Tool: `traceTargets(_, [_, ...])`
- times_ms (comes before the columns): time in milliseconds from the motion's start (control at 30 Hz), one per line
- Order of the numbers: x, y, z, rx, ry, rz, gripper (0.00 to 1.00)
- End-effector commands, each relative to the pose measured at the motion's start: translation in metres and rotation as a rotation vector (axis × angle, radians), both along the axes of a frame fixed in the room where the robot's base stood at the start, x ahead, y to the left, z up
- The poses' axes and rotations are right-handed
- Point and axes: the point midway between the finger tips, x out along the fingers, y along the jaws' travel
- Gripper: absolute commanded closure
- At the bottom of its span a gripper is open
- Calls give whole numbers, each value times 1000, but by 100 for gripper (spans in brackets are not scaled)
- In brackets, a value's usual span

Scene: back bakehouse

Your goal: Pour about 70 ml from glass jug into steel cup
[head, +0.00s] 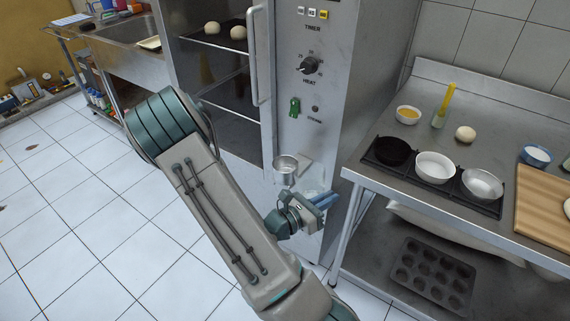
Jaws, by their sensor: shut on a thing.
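The steel cup (284,172) is upright in front of the oven, beside a small grey ledge on the oven's lower front. What its base rests on is not clear. The jug's outline, tilt and liquid level are too faint to tell. No stream of liquid is visible.
The oven (345,100) stands close behind my gripper.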

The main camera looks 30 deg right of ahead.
Motion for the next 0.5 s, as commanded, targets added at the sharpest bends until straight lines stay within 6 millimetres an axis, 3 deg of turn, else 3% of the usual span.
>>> traceTargets(500, [-14,0,-21,-2,-212,1,100])
